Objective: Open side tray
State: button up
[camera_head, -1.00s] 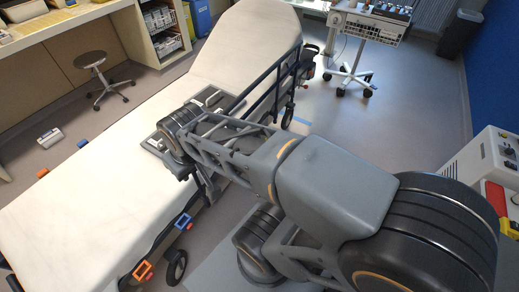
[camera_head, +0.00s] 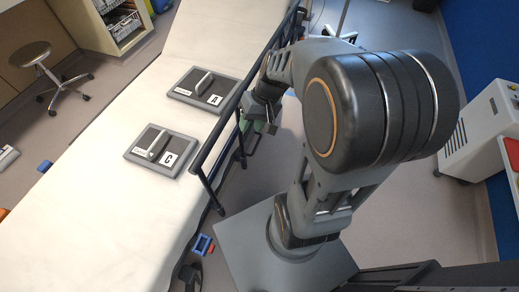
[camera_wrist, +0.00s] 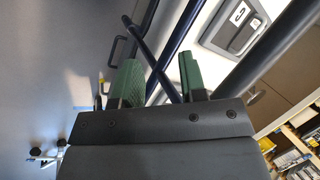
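No part that I can surely name as the side tray shows. The white stretcher (camera_head: 90,190) has a dark side rail (camera_head: 228,110) on its right edge. My gripper (camera_wrist: 159,62) is open, with two green fingers apart and nothing between them; dark bars show beyond the gap. In the head view my gripper (camera_head: 250,125) is low beside the outer side of the rail, partly hidden by my arm. A dark bent bar like a handle (camera_wrist: 116,48) shows left of the fingers in the wrist view. I cannot tell if the fingers touch anything.
Two grey panels with raised bars lie on the stretcher, marked A (camera_head: 205,88) and C (camera_head: 160,150); panel C shows in the wrist view (camera_wrist: 238,22). A stool (camera_head: 45,70) stands left. A white cabinet (camera_head: 480,135) stands right. Floor between stretcher and cabinet holds my base.

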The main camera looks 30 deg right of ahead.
jog(key=w+d+f+m+y+b, duration=0.1)
jog(key=w+d+f+y+b, duration=0.15)
jog(key=f, duration=0.35)
jog(key=w+d+f+m+y+b, duration=0.1)
jog(key=f+b, duration=0.2)
jog(key=f, duration=0.4)
jog(key=m+t+y+b, duration=0.3)
jog(key=m+t+b, duration=0.3)
jog(key=t+b, duration=0.55)
send_near(257, 143)
jog(key=shift+h, duration=0.35)
jog(key=b+x, duration=0.3)
jog(key=x, duration=0.7)
jog(key=shift+f, duration=0.15)
grip_shut()
